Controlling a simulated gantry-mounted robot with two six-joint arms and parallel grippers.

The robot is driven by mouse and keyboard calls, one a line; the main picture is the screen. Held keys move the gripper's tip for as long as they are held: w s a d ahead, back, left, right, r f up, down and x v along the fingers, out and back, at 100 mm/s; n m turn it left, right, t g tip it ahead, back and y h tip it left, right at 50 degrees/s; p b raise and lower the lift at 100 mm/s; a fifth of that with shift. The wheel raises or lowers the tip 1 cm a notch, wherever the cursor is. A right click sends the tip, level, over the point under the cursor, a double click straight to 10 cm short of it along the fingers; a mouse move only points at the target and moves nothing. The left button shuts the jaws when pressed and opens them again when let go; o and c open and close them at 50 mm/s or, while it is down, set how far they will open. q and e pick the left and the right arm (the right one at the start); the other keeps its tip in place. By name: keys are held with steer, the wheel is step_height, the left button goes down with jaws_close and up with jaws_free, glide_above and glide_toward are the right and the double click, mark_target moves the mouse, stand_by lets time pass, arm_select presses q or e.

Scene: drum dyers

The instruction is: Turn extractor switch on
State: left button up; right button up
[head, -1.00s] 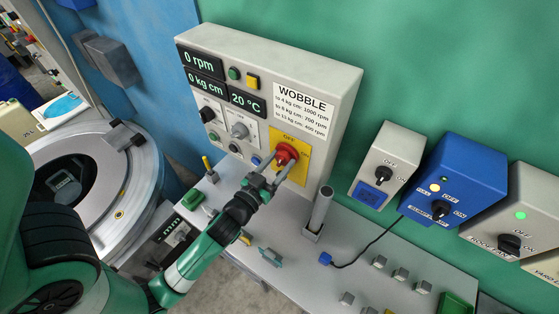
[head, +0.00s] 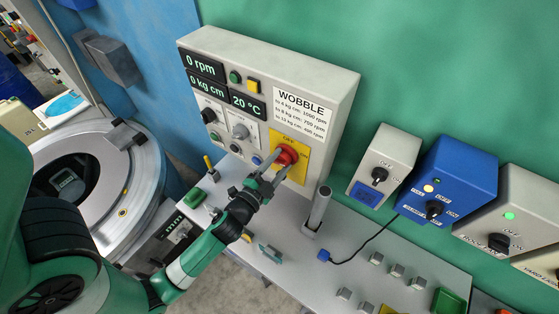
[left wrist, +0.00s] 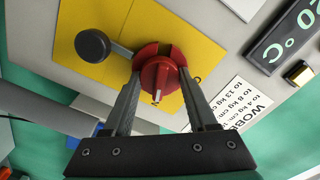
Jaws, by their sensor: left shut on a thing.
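A red rotary switch (head: 287,155) sits on a yellow plate (head: 303,146) on the tall grey control box. OFF shows above it on the plate. My left gripper (head: 281,168) reaches up to it from below left and is shut on its knob. In the left wrist view the red knob (left wrist: 160,76) stands between the two fingers of my left gripper (left wrist: 160,85). A white mark on the knob points down in that view, towards my gripper. A dark round-headed lever (left wrist: 92,45) stands beside the knob. No extractor label is readable. My right gripper is out of view.
The control box (head: 345,91) also carries displays, buttons and small knobs. A metal tube (head: 319,208) stands close to the right of my gripper. A blue switch box (head: 461,170) and grey switch boxes hang farther right. An open drum (head: 140,180) is at left.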

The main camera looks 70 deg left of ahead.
arm_select(q)
steer(key=shift+m+p, duration=0.4)
steer(key=shift+m, duration=1.6)
steer(key=o, duration=1.4)
steer(key=shift+c, duration=0.2)
steer(key=b+v, duration=0.6)
steer(key=v, duration=0.5)
steer(key=shift+s, duration=0.25)
